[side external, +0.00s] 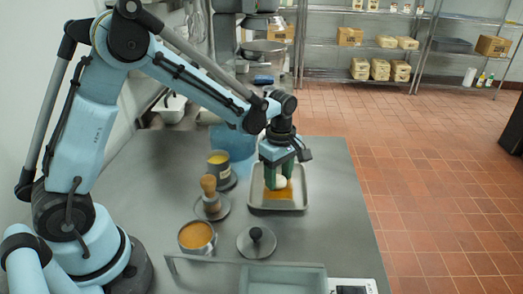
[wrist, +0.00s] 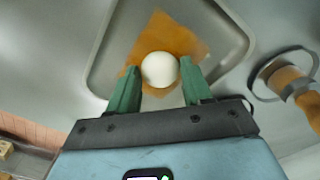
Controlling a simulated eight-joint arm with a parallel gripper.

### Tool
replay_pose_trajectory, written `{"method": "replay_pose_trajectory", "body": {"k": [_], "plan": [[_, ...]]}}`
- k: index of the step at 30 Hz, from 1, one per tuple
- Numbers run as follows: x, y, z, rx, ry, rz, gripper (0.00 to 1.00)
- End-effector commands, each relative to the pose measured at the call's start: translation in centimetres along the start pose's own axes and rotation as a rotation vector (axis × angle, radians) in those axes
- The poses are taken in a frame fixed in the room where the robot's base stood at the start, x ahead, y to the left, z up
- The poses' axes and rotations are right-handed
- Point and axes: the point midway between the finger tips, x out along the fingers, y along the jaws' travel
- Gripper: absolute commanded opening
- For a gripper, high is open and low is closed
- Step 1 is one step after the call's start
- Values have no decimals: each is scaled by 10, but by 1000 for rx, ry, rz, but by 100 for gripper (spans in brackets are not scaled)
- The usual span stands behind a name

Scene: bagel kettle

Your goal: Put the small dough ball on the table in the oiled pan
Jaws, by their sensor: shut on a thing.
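The small dough ball (wrist: 159,70) is white and round. It sits between the green fingers of my gripper (wrist: 156,88) in the wrist view, and the jaws are shut on it. In the side view the dough ball (side external: 280,182) shows between the fingertips of my gripper (side external: 279,184), over the pan. The oiled pan (side external: 306,198) is a shallow grey rectangular tray with an amber oil patch (side external: 279,193) on its floor. The pan's wall also shows in the wrist view (wrist: 98,60). I cannot tell whether the ball touches the pan floor.
Left of the pan stand a tin with yellow contents (side external: 219,160) and a wooden-handled brush (side external: 209,190) in a round holder. Nearer are an open tin of orange liquid (side external: 197,236), a lid with a black knob (side external: 256,240) and a grey tray (side external: 285,280). The table right of the pan is clear.

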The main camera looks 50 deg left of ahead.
Motion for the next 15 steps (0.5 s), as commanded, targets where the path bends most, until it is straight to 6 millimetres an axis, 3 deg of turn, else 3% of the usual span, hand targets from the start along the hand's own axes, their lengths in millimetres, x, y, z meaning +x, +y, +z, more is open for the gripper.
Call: {"method": "replay_pose_trajectory", "body": {"k": [6,7,11,15], "plan": [[3,0,0,0,0,0,20],[3,0,0,0,0,0,52],[2,0,0,0,0,0,72],[2,0,0,0,0,0,75]]}}
